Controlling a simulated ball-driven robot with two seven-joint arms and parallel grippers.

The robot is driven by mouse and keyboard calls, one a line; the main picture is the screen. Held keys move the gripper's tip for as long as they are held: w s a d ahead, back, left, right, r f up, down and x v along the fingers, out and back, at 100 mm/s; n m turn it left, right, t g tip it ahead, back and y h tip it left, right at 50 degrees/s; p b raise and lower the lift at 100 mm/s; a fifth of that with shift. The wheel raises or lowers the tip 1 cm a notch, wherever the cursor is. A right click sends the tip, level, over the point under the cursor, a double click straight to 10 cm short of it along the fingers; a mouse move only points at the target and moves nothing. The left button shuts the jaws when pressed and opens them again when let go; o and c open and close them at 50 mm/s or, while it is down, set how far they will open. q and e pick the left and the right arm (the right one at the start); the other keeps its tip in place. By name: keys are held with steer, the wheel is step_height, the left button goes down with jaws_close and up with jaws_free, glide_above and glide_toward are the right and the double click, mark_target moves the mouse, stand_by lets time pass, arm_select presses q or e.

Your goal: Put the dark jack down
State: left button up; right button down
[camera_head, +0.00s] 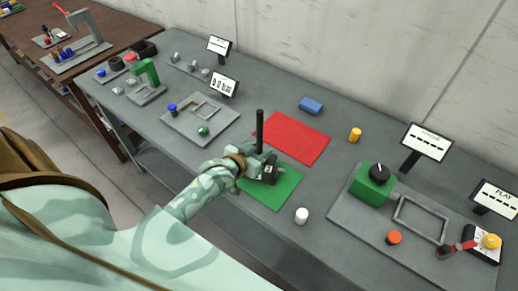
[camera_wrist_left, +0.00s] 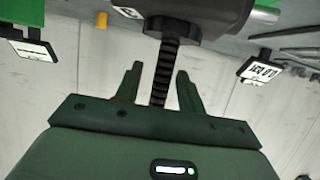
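The dark jack has a tall black screw (camera_head: 259,128) standing upright and a dark body (camera_head: 269,174) low over the green mat (camera_head: 283,193). In the left wrist view its threaded screw (camera_wrist_left: 166,72) runs between my fingers, and its dark faceted body (camera_wrist_left: 173,28) is beyond the fingertips. My left gripper (camera_head: 255,164) is at the jack, partly hiding it. In the wrist view the fingers (camera_wrist_left: 161,76) stand apart with a visible gap beside the screw. Whether the base touches the mat is hidden. My right gripper is not in view.
A red mat (camera_head: 295,137) lies behind the green one. A white cylinder (camera_head: 301,215), a yellow cylinder (camera_head: 354,134) and a blue block (camera_head: 311,106) stand nearby. A grey plate with a green box (camera_head: 369,187) is at right; another grey plate (camera_head: 184,122) is at left.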

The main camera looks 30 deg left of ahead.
arm_select(q)
steer(key=shift+s+a+r, duration=0.1)
steer(key=shift+s+r, duration=0.05)
steer(key=shift+s, duration=0.15)
steer(key=d+p+v, duration=0.1)
steer(key=p+v, duration=0.1)
steer(key=v, duration=0.9)
steer(key=s+f+g, duration=0.3)
steer(key=s+f, duration=0.3)
steer(key=f, duration=0.7)
steer(key=s+f+g, duration=0.4)
steer(key=s+f, duration=0.2)
steer(key=f, duration=0.6)
steer(key=s+d+f+m+g, duration=0.1)
steer(key=s+f+g, duration=0.1)
steer(key=s+f, duration=0.4)
steer(key=s+d+f+m+g+y, duration=0.1)
steer(key=s+f, duration=0.5)
steer(key=s, duration=0.8)
steer(key=shift+s+d+m+g, duration=0.2)
steer(key=shift+d+m+g, duration=0.35)
steer(key=shift+g, duration=0.65)
steer(key=shift+f, duration=0.2)
